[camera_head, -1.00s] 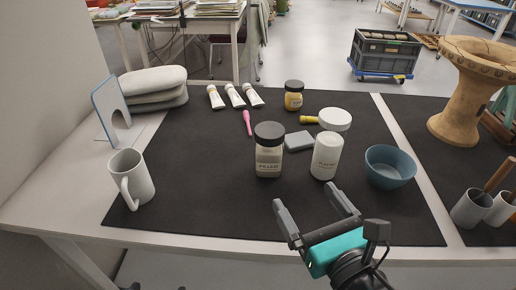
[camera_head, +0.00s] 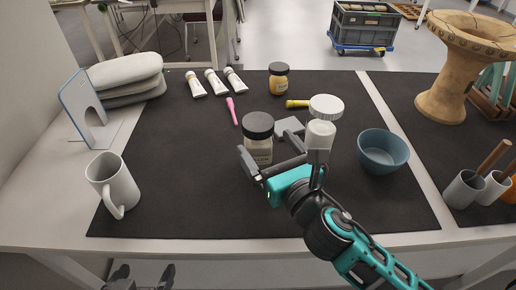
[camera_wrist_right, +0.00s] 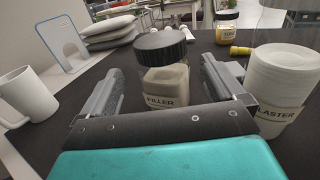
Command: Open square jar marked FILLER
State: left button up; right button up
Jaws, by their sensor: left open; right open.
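The square jar marked FILLER (camera_head: 258,152) stands upright on the dark mat, with its dark round lid (camera_head: 258,124) on. In the right wrist view the FILLER jar (camera_wrist_right: 166,88) and its lid (camera_wrist_right: 160,46) are straight ahead. My right gripper (camera_head: 268,151) is open, its fingers to either side of the jar's front; contact with the jar cannot be told. The fingers (camera_wrist_right: 162,78) also show in the right wrist view, with the jar between and beyond them. My left gripper (camera_head: 142,275) is open and empty, low in front of the table edge.
A white-lidded PLASTER jar (camera_wrist_right: 280,88) stands close to my right finger. A blue bowl (camera_head: 383,152) is further right. A mug (camera_head: 113,185) stands left.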

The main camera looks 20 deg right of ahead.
jog(key=shift+w+a+r, duration=0.1)
jog(key=shift+w+a, duration=0.05)
jog(key=shift+w, duration=1.2)
jog(key=shift+w+a+r, duration=0.1)
jog(key=shift+w, duration=1.25)
jog(key=shift+c, duration=0.4)
grip_shut()
jog(key=shift+r, duration=0.15)
